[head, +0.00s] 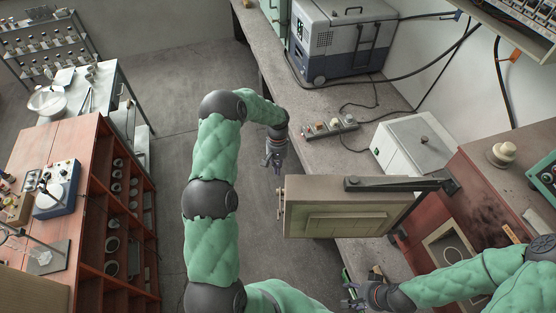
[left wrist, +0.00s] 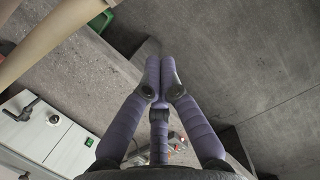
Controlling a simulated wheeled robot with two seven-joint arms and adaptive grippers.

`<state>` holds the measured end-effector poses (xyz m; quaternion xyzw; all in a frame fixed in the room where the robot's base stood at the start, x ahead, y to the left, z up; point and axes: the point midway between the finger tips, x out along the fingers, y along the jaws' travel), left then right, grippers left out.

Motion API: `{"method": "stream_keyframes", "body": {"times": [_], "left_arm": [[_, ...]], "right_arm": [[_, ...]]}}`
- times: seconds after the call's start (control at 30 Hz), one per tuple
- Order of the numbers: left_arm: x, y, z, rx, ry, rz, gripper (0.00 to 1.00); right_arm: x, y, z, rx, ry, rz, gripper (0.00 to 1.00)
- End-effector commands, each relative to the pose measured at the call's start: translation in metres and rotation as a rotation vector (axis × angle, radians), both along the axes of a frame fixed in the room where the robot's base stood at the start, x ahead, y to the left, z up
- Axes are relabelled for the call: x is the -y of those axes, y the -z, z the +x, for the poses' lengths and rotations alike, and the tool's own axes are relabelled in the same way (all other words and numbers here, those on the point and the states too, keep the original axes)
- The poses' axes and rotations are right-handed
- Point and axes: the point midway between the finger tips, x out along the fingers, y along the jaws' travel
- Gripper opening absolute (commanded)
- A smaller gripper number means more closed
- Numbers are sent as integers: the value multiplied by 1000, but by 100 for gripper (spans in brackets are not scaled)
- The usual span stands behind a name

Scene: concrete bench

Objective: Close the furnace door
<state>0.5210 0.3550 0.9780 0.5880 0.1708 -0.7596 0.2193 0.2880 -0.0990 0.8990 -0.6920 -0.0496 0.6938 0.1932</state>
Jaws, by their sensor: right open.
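The furnace door (head: 345,212), a thick beige-grey slab with a dark hinge arm along its top, stands open in the head view, swung out over the bench edge. The reddish furnace (head: 490,185) is at the right, with its square chamber opening (head: 449,249) exposed. My left gripper (head: 274,164) points down just beyond the door's left end, apart from it. In the left wrist view its purple fingers (left wrist: 160,72) meet at the tips with nothing between them. My right gripper (head: 354,294) is open and low, below the door near the bench's front edge.
A white box (head: 412,143) with a handle, a power strip (head: 330,126) and a wheeled grey cooler (head: 342,42) stand on the concrete bench (head: 300,92). Cables run along the wall. A red wooden shelf unit (head: 90,190) is at left, with clear floor between.

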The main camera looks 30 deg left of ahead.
Motion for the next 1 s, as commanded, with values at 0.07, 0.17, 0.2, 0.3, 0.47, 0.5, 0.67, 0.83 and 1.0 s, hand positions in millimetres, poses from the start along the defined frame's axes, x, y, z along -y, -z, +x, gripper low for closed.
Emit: {"method": "stream_keyframes", "body": {"times": [0.07, 0.17, 0.2, 0.3, 0.47, 0.5, 0.67, 0.83, 1.0], "left_arm": [[3, 15, -4, -4, -1, -1, 0], [7, 23, -11, -2, 0, -1, 0], [10, 20, -15, -1, 1, -1, 0], [16, 18, -25, -1, 1, -1, 0], [22, 16, -35, -1, 0, -1, 0], [23, 16, -37, -1, 0, -1, 0], [25, 17, -39, 0, -1, 0, 0], [25, 17, -39, 0, -1, 0, 0], [26, 17, -39, 0, -2, 0, 0]], "right_arm": [[0, -2, 0, 0, 0, 0, 57], [0, -5, 0, 0, 0, 0, 57], [0, -7, 0, 0, 0, 0, 57], [0, -11, 0, 0, 0, 0, 57], [0, -13, 0, 0, 0, 0, 57], [0, -13, 0, 0, 0, 0, 57], [0, -14, 0, 1, 0, 0, 57], [0, -13, 0, 0, 0, 0, 57], [0, -13, 0, 0, 0, 0, 57]]}}
